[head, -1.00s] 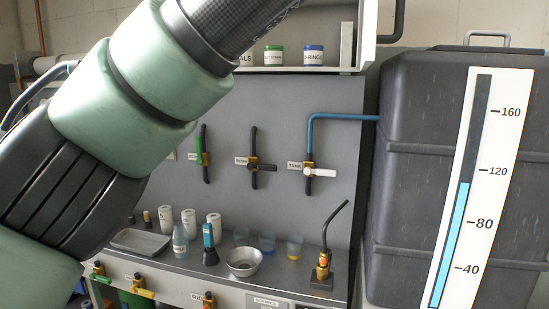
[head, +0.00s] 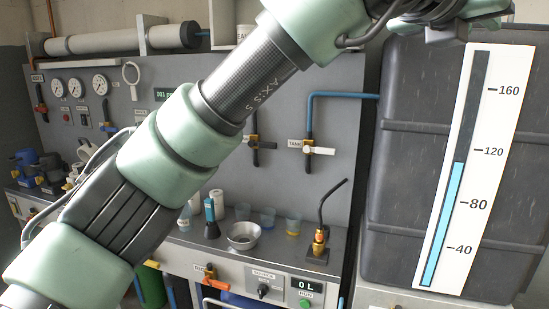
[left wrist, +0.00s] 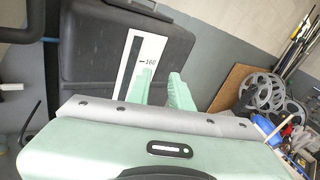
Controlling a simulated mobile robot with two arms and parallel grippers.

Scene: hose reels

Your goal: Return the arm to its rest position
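My left arm (head: 170,145) crosses the head view from the lower left to the upper right. Its wrist is at the top right, in front of the dark grey tank (head: 400,190). In the left wrist view two pale green fingers of my left gripper (left wrist: 162,88) stand apart with nothing visible between them. The tank (left wrist: 90,45) and its gauge are beyond the fingers. The gripper is raised near the tank's top, and I cannot tell the distance between them. My right gripper is in neither view.
A grey panel (head: 330,190) holds valves and dials. Its bench carries a metal bowl (head: 243,236), cups and a black bent spout (head: 328,215). The white gauge strip (head: 450,200) fronts the tank. Reels (left wrist: 262,92) stand at the right in the wrist view.

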